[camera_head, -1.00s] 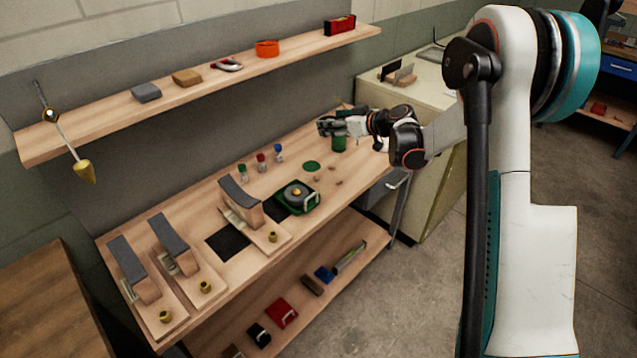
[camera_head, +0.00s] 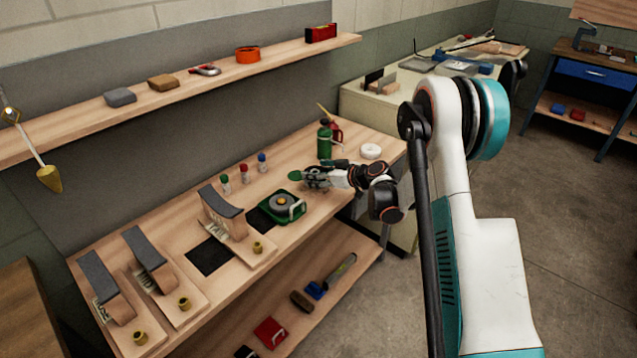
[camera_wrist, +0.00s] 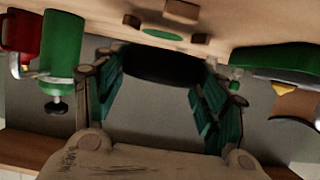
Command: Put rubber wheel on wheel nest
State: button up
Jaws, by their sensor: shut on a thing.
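My gripper (camera_head: 314,178) is shut on a black wheel (camera_wrist: 160,65), seen between the green finger pads in the wrist view. I take this as the rubber wheel; I cannot make it out clearly in the head view. A flat green disc (camera_wrist: 163,35) with several small brown blocks around it lies on the bench, and I take this as the wheel nest. The disc (camera_head: 294,176) also shows just left of my gripper in the head view. The wheel appears apart from it. My gripper hides most of the brown blocks in the head view.
A green canister (camera_head: 325,140), a red can (camera_head: 336,133) and a white ring (camera_head: 370,151) are at the bench's right end.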

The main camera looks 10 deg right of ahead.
notch_tip(320, 180, down, 3)
jog(key=shift+b, duration=0.4)
jog(key=shift+r, duration=0.1)
jog(key=o, duration=1.2)
